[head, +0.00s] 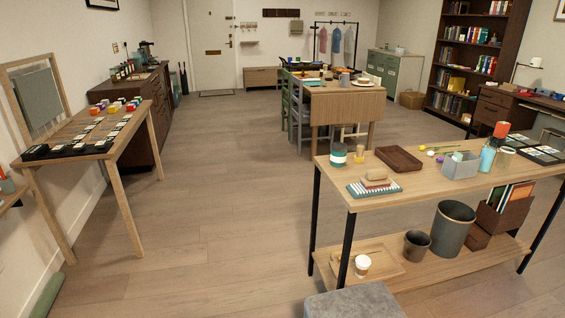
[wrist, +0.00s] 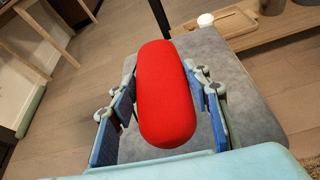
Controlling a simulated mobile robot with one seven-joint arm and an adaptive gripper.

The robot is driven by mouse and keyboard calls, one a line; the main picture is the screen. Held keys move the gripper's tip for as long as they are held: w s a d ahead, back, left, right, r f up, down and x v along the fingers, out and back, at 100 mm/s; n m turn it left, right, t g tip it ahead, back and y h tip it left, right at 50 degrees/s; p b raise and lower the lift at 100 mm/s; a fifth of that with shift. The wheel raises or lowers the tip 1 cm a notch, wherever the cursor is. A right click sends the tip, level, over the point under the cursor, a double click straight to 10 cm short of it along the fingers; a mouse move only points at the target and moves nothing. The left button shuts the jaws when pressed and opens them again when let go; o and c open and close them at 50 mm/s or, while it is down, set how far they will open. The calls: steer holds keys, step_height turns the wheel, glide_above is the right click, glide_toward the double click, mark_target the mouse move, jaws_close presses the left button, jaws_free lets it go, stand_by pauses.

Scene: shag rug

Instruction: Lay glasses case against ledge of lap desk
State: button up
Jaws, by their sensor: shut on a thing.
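A long, rounded red glasses case (wrist: 167,85) is between the fingers of my gripper (wrist: 168,98) in the wrist view. The gripper is shut on it, with blue pads at its left and right sides. The case is above a grey cushioned seat (wrist: 250,105); the gap between them is hard to judge. In the head view only part of this grey seat (head: 355,304) shows at the bottom edge, and my gripper and the case are out of view. I cannot pick out a lap desk or its ledge in either view.
A wooden bench (head: 440,196) stands behind the seat, holding a brown tray (head: 399,158) and several small items. Its lower shelf (head: 415,271) holds a white cup (head: 362,265) and a grey bin (head: 450,226). Open wooden floor (head: 200,240) lies to the left.

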steer(key=w+a+r, duration=0.1)
steer(key=w+r, duration=0.1)
steer(key=w+r+n+y, duration=0.1)
steer(key=w+r, duration=0.1)
steer(key=r, duration=0.1)
steer(key=w+a+r+n+y, duration=0.1)
steer(key=w+r, duration=0.1)
steer(key=r, duration=0.1)
steer(key=shift+a+r+g, duration=0.2)
steer(key=shift+a+g, duration=0.15)
steer(key=shift+g, duration=0.05)
steer(key=w+a+r+n+g+y, duration=0.2)
steer(key=w+a+r+n+y, duration=0.1)
steer(key=a+r, duration=0.85)
steer(key=w+a+r+n+g+y, duration=0.3)
steer(key=w+a+r+n+y, duration=0.1)
steer(key=a+r, duration=0.7)
step_height(320, 180, up, 15)
steer(key=p, duration=2.3)
step_height(320, 180, down, 6)
steer(key=s, duration=0.2)
steer(key=shift+r+h, duration=0.15)
steer(key=shift+h, duration=0.15)
